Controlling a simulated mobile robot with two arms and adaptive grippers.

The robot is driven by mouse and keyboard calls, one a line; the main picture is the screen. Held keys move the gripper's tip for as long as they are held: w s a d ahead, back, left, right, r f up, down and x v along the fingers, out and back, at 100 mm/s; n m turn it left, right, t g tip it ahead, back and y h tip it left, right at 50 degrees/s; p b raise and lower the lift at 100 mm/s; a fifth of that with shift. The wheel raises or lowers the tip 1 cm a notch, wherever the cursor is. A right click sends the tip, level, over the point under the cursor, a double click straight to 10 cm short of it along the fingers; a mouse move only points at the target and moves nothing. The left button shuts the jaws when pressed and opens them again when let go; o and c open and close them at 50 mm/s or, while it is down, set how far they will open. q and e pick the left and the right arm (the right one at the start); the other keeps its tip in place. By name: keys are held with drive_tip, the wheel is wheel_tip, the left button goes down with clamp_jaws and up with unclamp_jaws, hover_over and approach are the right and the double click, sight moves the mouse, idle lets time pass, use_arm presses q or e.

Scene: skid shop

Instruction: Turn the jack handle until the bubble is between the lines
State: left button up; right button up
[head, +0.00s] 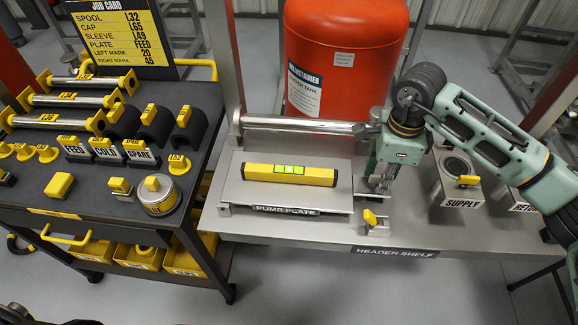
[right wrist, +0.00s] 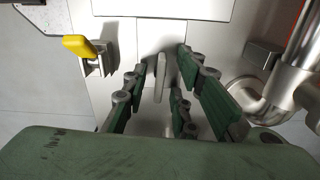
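A yellow spirit level (head: 260,172) with a green vial lies on the grey pump plate (head: 240,196). The bubble's place between the lines is too small to tell. My right gripper (head: 384,186) points down just right of the plate. In the right wrist view, its green-padded fingers (right wrist: 156,100) stand apart around a thin upright grey fin (right wrist: 161,76), which looks like the jack handle. I see gaps between fin and pads. In the head view, the gripper hides the fin. My left gripper is not in view.
A yellow-tipped lever (head: 370,217) stands in front of the gripper; it also shows in the right wrist view (right wrist: 79,46). A pipe (head: 290,123) runs behind the plate. The supply block (head: 456,180) is to the right. A black parts cart (head: 85,212) stands left.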

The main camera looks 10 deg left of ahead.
drive_tip(key=shift+r+p, duration=1.55)
drive_tip(key=shift+r, duration=1.9)
drive_tip(key=m, duration=0.3)
drive_tip(key=shift+r+m, duration=0.2)
drive_tip(key=shift+m, duration=0.2)
drive_tip(key=m, duration=0.3)
drive_tip(key=shift+r, duration=0.2)
drive_tip(key=m, duration=0.4)
drive_tip(key=shift+r+m, duration=0.4)
